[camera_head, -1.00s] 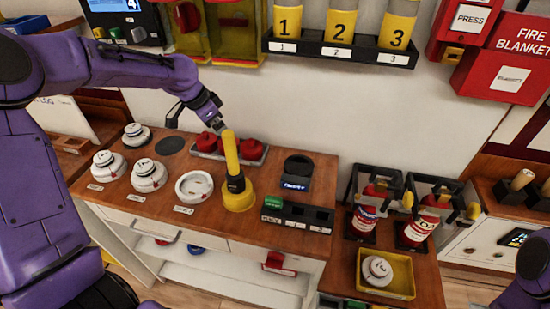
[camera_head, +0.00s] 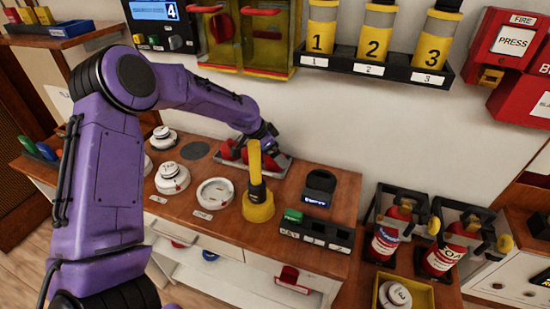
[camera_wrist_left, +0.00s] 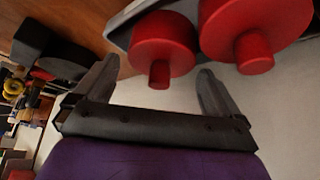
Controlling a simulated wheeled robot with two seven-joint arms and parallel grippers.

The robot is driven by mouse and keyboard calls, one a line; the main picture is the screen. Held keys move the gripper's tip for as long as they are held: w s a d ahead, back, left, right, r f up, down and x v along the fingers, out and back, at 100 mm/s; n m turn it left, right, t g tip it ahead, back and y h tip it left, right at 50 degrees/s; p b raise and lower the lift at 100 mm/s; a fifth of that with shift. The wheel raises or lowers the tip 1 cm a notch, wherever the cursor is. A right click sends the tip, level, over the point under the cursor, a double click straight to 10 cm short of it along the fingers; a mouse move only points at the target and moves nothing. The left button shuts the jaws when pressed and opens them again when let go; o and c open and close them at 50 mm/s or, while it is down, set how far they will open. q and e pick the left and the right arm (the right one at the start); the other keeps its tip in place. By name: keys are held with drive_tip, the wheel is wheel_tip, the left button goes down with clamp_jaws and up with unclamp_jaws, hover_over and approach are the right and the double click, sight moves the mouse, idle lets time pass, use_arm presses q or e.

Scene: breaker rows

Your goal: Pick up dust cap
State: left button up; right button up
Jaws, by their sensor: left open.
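Red dust caps (camera_head: 230,149) with round knobs sit in a grey tray (camera_head: 283,171) at the back of the wooden counter. My left gripper (camera_head: 265,134) is over the tray and hides part of the caps. In the left wrist view, one red cap (camera_wrist_left: 163,45) has its stem between and just beyond my open left fingertips (camera_wrist_left: 155,85). A second red cap (camera_wrist_left: 252,32) is to its right, past the right finger. The left gripper is empty, and I see no contact with a cap. My right gripper is not in view.
A yellow-handled tool stands in a yellow base (camera_head: 259,206) in front of the tray. White detectors (camera_head: 172,178) and a white ring base (camera_head: 215,193) are to the left. A black holder (camera_head: 319,187) is to the right. The wall rack (camera_head: 372,68) is above right.

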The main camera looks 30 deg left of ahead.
use_arm(q)
drive_tip(key=shift+s, duration=0.1)
drive_tip(key=c, duration=1)
drive_tip(key=shift+r, duration=0.15)
